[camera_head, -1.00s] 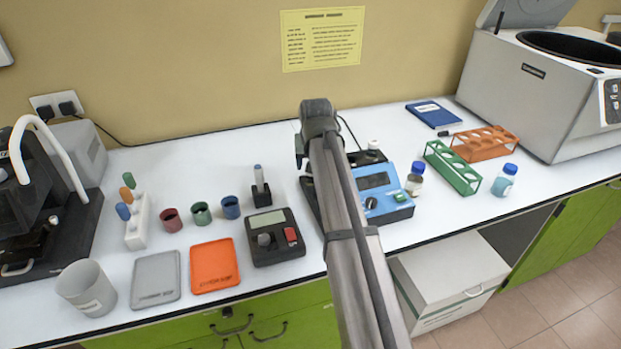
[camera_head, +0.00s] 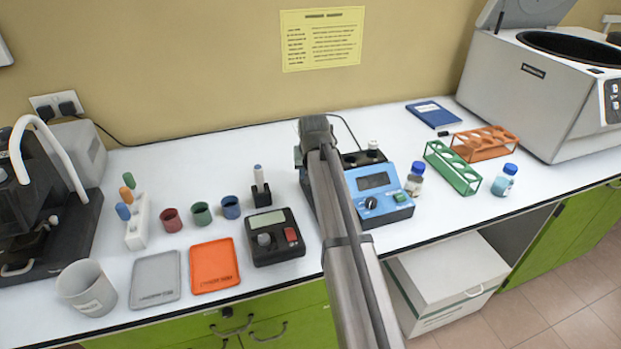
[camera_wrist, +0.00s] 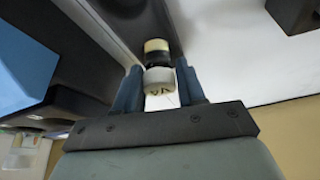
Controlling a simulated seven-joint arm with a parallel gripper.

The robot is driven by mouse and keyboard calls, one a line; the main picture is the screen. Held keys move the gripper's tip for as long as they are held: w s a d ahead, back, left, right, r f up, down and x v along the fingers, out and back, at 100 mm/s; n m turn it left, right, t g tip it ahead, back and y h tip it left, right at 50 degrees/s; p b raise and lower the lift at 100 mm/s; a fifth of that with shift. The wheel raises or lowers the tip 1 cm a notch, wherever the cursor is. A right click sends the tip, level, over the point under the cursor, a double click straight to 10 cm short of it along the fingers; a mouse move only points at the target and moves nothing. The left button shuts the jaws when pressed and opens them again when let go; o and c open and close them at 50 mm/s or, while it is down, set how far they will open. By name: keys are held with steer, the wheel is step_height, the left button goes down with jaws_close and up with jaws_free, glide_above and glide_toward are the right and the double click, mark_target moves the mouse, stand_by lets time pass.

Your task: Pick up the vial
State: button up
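In the wrist view the vial (camera_wrist: 158,80) stands between the two blue-grey fingers of my gripper (camera_wrist: 160,84). It shows a pale grey part with dark marks, a black band and a cream end that reaches past the fingertips. The fingers lie close along both its sides, and my gripper looks shut on it. In the head view my arm hides the fingers and the vial.
A blue instrument (camera_head: 380,192) stands right of my arm, with a small white-topped item (camera_head: 373,147) at its back. A black balance (camera_head: 274,237) stands left.

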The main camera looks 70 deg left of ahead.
steer(key=c, duration=0.6)
steer(key=shift+c, duration=0.2)
step_height(320, 180, up, 9)
steer(key=shift+r, duration=0.1)
steer(key=w+d+r, duration=0.1)
steer(key=w+r, duration=0.4)
steer(key=w, duration=0.6)
steer(key=shift+w+d, duration=0.25)
steer(key=shift+d, duration=0.05)
